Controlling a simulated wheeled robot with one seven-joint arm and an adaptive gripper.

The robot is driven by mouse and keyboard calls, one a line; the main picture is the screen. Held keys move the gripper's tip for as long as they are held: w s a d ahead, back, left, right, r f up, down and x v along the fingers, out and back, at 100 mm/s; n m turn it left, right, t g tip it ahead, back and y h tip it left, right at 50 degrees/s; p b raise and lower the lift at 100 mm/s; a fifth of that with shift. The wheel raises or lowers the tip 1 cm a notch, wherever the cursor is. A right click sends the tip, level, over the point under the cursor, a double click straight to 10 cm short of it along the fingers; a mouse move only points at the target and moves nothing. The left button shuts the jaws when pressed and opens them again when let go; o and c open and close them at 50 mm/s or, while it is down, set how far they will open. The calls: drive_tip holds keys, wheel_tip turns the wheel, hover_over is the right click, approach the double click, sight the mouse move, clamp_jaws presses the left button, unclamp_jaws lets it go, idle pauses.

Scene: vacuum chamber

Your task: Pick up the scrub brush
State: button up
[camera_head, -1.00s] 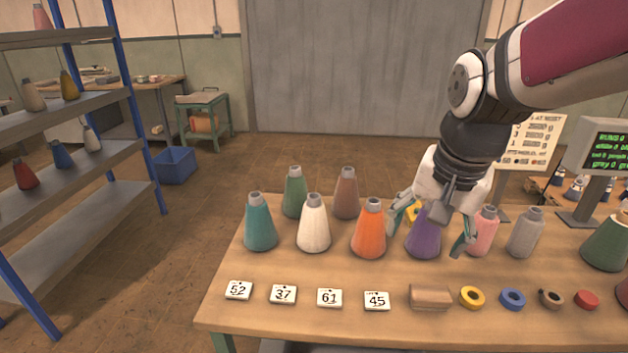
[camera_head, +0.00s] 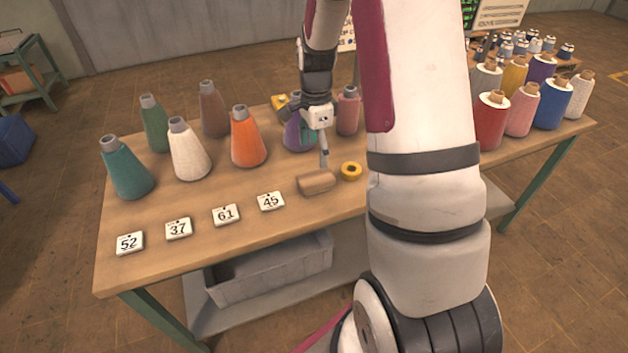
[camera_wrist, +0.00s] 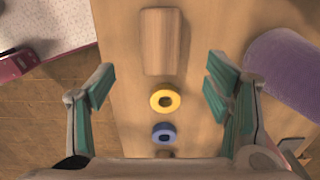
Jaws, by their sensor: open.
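The scrub brush appears to be the brown wooden block (camera_head: 316,181) lying near the table's front edge, right of the number cards; no bristles show. It also shows in the wrist view (camera_wrist: 163,41), at the top centre. My gripper (camera_head: 324,160) is above the table, just behind the block in the head view. The far finger is mostly hidden in the head view.
A yellow tape roll (camera_head: 350,171) lies right beside the block, and a blue roll (camera_wrist: 164,133) follows it. A purple cone (camera_wrist: 288,72) stands close to the right finger. An orange cone (camera_head: 247,138) and number card 45 (camera_head: 271,201) are to the left.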

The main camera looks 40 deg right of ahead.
sight(316, 176)
wheel_tip(316, 176, down, 11)
drive_tip(key=shift+f+p, duration=0.2)
drive_tip(key=shift+p, duration=0.2)
drive_tip(key=c, duration=1.4)
drive_tip(key=shift+c, duration=0.2)
drive_tip(key=shift+r, duration=0.1)
drive_tip(key=shift+d+r, duration=0.1)
drive_tip(key=shift+r, duration=0.3)
drive_tip(key=r, duration=0.2)
drive_tip(key=shift+s+r, duration=0.2)
drive_tip(key=shift+r, duration=0.2)
drive_tip(key=s+a, duration=0.2)
drive_tip(key=s, duration=0.5)
drive_tip(key=s+a+r, duration=0.1)
drive_tip(key=s+a, duration=0.1)
drive_tip(key=s, duration=0.6)
drive_tip(key=shift+a+r+b, duration=0.15)
drive_tip(key=shift+a+b, duration=0.15)
drive_tip(key=shift+b, duration=0.1)
